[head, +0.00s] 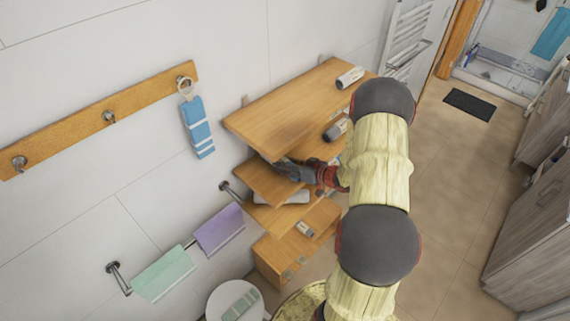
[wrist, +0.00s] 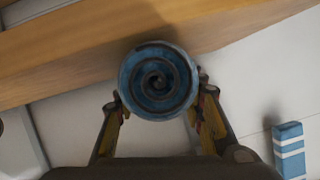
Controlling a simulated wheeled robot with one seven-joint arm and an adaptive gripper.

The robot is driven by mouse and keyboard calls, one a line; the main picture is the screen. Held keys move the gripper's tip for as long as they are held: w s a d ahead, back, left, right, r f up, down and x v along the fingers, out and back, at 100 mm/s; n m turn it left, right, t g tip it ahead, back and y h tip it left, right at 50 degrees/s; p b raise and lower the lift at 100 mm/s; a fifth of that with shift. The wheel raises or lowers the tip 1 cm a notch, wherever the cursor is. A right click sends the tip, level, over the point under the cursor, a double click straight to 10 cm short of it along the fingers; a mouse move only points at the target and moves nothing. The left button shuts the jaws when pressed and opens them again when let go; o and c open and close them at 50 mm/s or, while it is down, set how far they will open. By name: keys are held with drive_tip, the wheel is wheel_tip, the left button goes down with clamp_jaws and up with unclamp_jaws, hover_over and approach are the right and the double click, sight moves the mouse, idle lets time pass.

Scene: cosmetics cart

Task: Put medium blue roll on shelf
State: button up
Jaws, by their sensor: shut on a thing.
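The blue roll (wrist: 158,80) shows end-on in the wrist view, with a dark spiral on its round face. My gripper (wrist: 158,108) is shut on it, one finger on each side. In the head view my gripper (head: 292,170) is at the left side of the wooden shelf unit, just below the top board (head: 290,108) and over a lower board (head: 268,184). I cannot make out the roll in the head view. In the wrist view a wooden board (wrist: 60,50) runs behind the roll's upper part; whether they touch is unclear.
Bottles (head: 350,77) lie on the top board's right part. A pale item (head: 282,197) and a small bottle (head: 304,228) lie on lower boards. A blue striped towel (head: 197,128) hangs from a wall rack; it also shows in the wrist view (wrist: 289,150). Purple (head: 218,230) and green (head: 164,274) towels hang lower.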

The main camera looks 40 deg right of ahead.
drive_tip(key=o, duration=1.3)
drive_tip(key=shift+c, duration=0.2)
drive_tip(key=shift+r, duration=0.1)
drive_tip(key=shift+s+d+r, duration=0.1)
drive_tip(key=shift+s, duration=0.1)
drive_tip(key=v, duration=1.1)
drive_tip(key=shift+s, duration=0.3)
